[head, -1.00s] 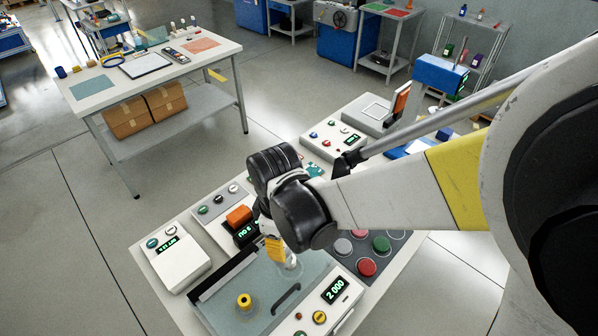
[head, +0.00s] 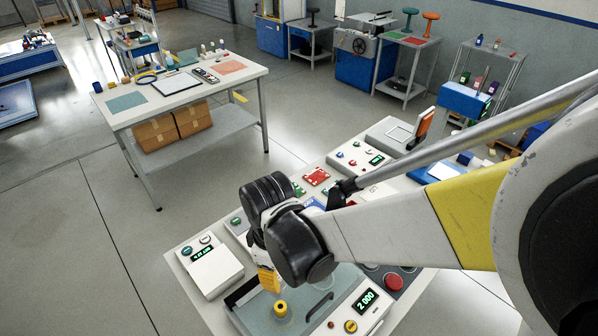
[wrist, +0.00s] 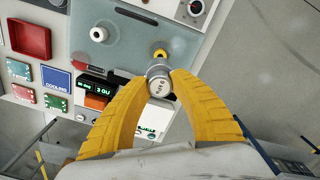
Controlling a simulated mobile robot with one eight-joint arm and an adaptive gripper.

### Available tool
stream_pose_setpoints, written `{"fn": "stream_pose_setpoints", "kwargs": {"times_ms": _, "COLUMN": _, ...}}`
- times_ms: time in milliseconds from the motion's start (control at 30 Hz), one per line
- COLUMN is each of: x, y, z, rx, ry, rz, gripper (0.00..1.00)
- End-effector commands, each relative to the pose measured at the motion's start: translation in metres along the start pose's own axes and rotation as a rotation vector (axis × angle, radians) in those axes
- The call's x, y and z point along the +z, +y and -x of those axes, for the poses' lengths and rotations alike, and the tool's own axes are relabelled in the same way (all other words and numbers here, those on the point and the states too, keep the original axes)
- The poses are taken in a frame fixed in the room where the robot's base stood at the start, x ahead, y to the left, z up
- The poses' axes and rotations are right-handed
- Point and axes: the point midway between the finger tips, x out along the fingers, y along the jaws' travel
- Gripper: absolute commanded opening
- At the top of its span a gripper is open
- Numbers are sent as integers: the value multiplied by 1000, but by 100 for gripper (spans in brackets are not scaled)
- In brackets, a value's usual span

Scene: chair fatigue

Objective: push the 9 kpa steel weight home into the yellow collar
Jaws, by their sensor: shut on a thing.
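My gripper (wrist: 158,80) has curved yellow fingers shut on the steel weight (wrist: 159,88), a small grey cylinder whose end has dark marks too small to read surely. I cannot tell whether weight and collar touch. In the head view my gripper (head: 268,281) points down beside the collar (head: 281,308), which has a dark hole and stands on a pale blue-green plate (head: 257,312). The weight is hidden there.
A clear round glass part (head: 321,272) and a dark handle (head: 320,303) are close on the right. A display unit (head: 366,299) with buttons stands at the front right. A white box (head: 211,268) stands on the left. Another table (head: 180,92) is farther back.

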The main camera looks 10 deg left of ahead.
Motion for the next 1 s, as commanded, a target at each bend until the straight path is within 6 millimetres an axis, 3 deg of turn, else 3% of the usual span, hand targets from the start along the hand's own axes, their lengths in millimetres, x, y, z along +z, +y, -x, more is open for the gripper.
{"fn": "stream_pose_setpoints", "kwargs": {"times_ms": 600, "x": 0, "y": 0, "z": -52, "rx": 0, "ry": 0, "rz": 1, "gripper": 0}}
{"fn": "stream_pose_setpoints", "kwargs": {"times_ms": 1000, "x": 0, "y": 0, "z": -58, "rx": 0, "ry": 0, "rz": 1, "gripper": 0}}
